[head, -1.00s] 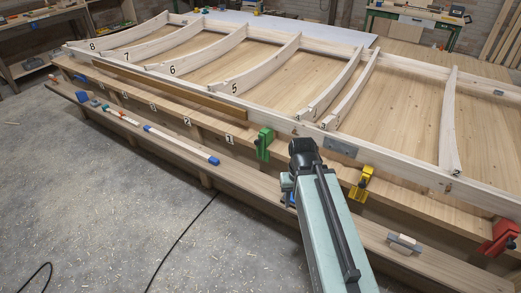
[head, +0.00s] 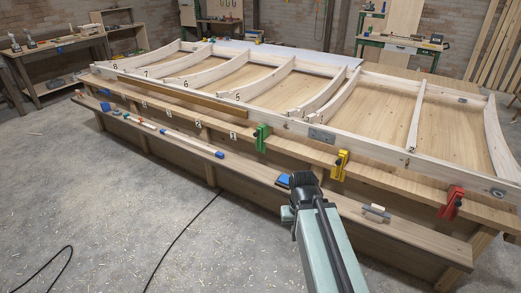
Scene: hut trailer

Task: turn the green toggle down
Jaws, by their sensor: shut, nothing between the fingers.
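The green toggle (head: 262,138) is mounted at the front edge of the bench, left of the yellow one. It looks upright. My gripper (head: 301,183) is at the end of my arm, low in the middle of the head view, in front of the bench. It is to the right of and nearer than the green toggle, apart from it in the picture. Its fingers are mostly hidden behind the dark wrist, and it holds nothing that I can see.
A yellow toggle (head: 340,165) and a red toggle (head: 451,202) sit farther right on the same edge. The lower shelf (head: 250,175) carries a blue-ended bar (head: 192,144), a blue item (head: 284,181) and a float (head: 377,211). The floor (head: 120,220) at left is mostly clear, with a black cable.

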